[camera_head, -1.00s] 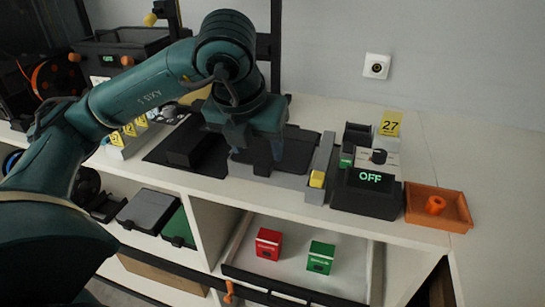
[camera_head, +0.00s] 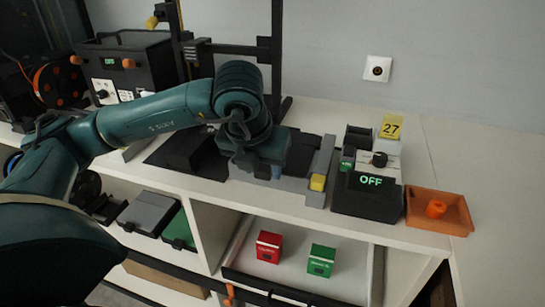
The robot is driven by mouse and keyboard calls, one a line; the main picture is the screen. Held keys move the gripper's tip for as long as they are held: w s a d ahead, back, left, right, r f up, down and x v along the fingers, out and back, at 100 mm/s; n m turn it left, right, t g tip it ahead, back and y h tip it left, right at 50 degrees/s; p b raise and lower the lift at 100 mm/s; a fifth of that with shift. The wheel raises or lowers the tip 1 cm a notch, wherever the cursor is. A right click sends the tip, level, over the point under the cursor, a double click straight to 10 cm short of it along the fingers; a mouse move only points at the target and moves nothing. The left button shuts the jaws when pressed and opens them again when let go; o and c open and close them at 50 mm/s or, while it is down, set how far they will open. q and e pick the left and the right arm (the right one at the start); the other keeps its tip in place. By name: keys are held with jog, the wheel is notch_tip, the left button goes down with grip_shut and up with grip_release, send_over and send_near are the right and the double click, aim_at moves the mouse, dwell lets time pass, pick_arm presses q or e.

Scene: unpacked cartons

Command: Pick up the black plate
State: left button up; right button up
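A flat black plate (camera_head: 301,155) lies on the white worktop in a grey fixture (camera_head: 321,168). My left arm covers much of its left side. My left gripper (camera_head: 262,174) points down at the plate's near left part, low over the fixture. Its fingertips are mostly hidden, so I cannot tell whether they are open or closed, or touching the plate. My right gripper is not in view.
A black box reading OFF (camera_head: 369,194) and an orange tray (camera_head: 439,210) stand to the right. An open drawer below holds a red box (camera_head: 269,246) and a green box (camera_head: 320,260). A black frame (camera_head: 277,60) rises behind.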

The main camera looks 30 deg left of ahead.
pick_arm(q)
grip_shut()
jog(key=shift+r, duration=0.15)
notch_tip(320, 180, up, 10)
jog(key=shift+p, duration=0.3)
jog(key=shift+f, duration=0.2)
dwell(0.3)
